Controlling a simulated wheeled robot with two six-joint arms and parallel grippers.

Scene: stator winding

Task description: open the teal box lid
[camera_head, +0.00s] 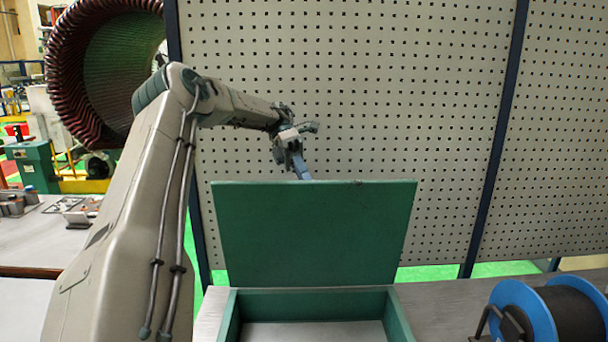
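The teal box (398,318) stands on the bench at the bottom centre, and the part of its inside that shows looks empty. Its teal lid (315,235) is raised, standing nearly upright at the back of the box. My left arm comes in from the left and reaches over behind the lid. My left gripper (301,170) is just above the lid's top edge, left of its middle. The lid hides its fingertips, so I cannot tell whether it is open or touches the lid. My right gripper is not in view.
A blue spool with black winding (570,312) stands on the bench (440,305) to the right of the box. A perforated panel (400,90) with dark blue posts rises behind. A large ring-shaped stator (75,70) is at the back left, above another table (35,240).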

